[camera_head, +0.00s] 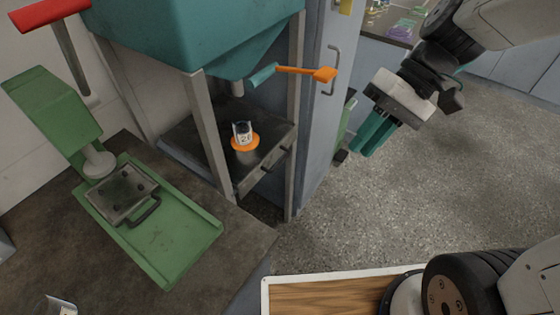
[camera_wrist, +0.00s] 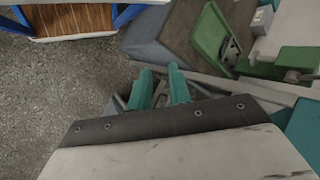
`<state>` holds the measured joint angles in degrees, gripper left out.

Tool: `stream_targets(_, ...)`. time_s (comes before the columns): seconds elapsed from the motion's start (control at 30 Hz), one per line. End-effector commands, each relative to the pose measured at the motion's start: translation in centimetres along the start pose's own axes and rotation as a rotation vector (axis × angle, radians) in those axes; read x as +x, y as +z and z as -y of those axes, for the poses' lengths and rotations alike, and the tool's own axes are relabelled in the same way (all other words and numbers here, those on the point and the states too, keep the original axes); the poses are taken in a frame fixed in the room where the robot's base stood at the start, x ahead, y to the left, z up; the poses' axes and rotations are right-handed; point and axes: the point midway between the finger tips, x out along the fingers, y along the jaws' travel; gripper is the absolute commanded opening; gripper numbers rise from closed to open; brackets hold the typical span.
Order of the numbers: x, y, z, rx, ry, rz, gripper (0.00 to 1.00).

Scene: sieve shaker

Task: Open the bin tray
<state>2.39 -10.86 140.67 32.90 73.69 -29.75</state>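The bin tray (camera_head: 263,151) is a dark, flat tray in the metal frame under the teal hopper. A bar handle (camera_head: 279,161) shows along its front edge. An orange disc (camera_head: 245,145) with a small labelled cup (camera_head: 242,132) rests on it. My gripper (camera_head: 366,151) is to the right of the tray and frame, in the air over the floor, clearly apart from the handle. In the wrist view, its two teal fingers (camera_wrist: 160,74) stand apart with nothing between them. I cannot make out the bin tray in the wrist view.
The teal hopper (camera_head: 190,25) has an orange-tipped lever (camera_head: 305,71). A grey-blue cabinet (camera_head: 318,120) stands right beside the frame. A green press (camera_head: 185,243) is on the left bench. A wood-topped surface (camera_head: 320,298) is at the bottom. Bare floor (camera_head: 450,180) lies right.

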Motion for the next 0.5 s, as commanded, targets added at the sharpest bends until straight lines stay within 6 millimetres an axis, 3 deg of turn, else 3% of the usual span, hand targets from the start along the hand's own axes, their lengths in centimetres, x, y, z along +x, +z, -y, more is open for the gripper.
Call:
stream_targets(0.27,4.8,-8.2,-0.2,-0.005,-0.394,0.003,0.19)
stream_targets(0.5,9.8,-15.4,-3.2,0.046,-0.659,-0.137,0.19)
